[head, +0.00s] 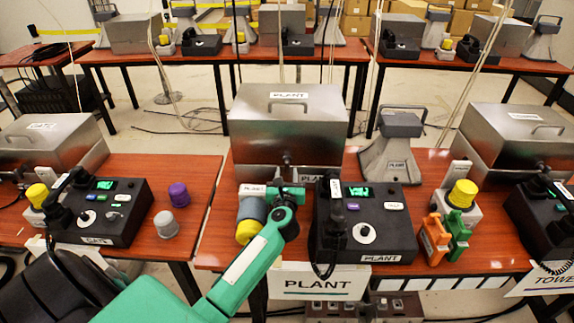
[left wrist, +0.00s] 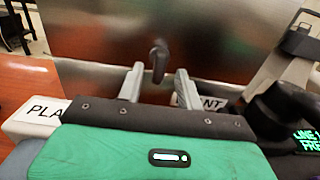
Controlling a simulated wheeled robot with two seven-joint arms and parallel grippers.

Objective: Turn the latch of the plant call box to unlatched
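The plant call box (head: 288,131) is a steel box with a handled lid and a PLANT label, at the middle table's back. Its dark latch (left wrist: 158,58) is on the front face, its lever looking roughly upright in the left wrist view. It shows small in the head view (head: 287,159). My right gripper is not in view.
The black PLANT phone (head: 366,228) stands right of my left gripper. A blue-grey and yellow cylinder (head: 251,215) is close on its left. A grey horn-shaped unit (head: 390,150) stands right of the box.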

